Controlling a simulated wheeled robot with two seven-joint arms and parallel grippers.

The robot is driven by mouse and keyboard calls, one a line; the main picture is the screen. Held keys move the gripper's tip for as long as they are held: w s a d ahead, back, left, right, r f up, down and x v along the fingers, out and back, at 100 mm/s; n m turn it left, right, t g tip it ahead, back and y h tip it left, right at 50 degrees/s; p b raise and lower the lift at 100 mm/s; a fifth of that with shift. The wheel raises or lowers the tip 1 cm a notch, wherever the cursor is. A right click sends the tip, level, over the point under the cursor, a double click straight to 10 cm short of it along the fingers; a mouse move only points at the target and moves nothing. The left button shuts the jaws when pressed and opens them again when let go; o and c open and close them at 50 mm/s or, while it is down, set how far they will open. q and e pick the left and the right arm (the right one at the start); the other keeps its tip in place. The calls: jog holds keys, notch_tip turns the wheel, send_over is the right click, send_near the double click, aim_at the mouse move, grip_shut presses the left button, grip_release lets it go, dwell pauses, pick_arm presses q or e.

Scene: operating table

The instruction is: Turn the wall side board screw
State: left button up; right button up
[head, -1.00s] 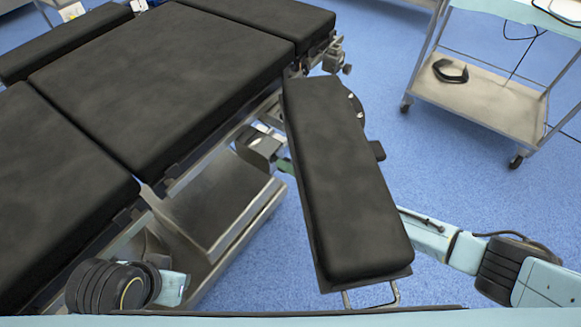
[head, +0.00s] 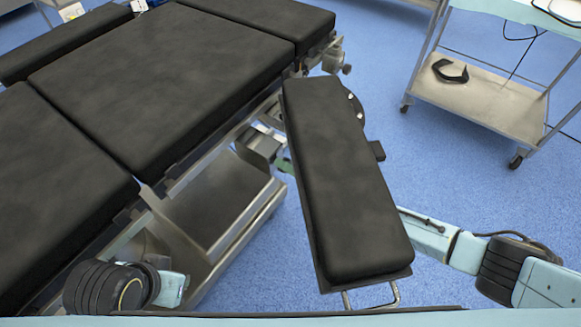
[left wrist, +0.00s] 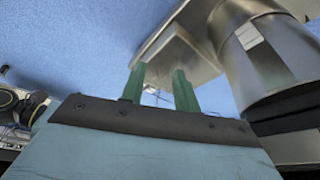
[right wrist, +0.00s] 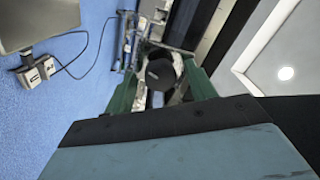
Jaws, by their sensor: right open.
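The padded black side board (head: 345,180) juts out from the operating table, over my right arm. My right gripper (head: 284,164) is mostly hidden under the board; a bit of green finger shows at the board's left edge, beside a grey metal clamp (head: 256,146). In the right wrist view, the green fingers of my right gripper (right wrist: 160,88) stand apart, with a black round knob (right wrist: 160,72), which looks like the screw, between them. Contact cannot be made out. My left gripper (left wrist: 160,88) is open and empty above the floor, with its fingers apart.
The operating table (head: 165,80) with black pads fills the left. Its metal base (head: 220,205) stands below. A steel trolley (head: 500,105) with a black curved item (head: 450,71) on its shelf is at the upper right. Blue floor is free between board and trolley.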

pick_arm(q)
notch_tip(320, 180, down, 9)
jog(key=w+a+p, duration=0.1)
jog(key=a+p, duration=0.1)
jog(key=p, duration=0.1)
jog(key=shift+w+a+r+g+y, duration=0.15)
jog(key=shift+a+r+g+y, duration=0.05)
jog(key=shift+g+y, duration=0.1)
pick_arm(e)
jog(key=v, duration=1.3)
jog(key=shift+s+d, duration=0.15)
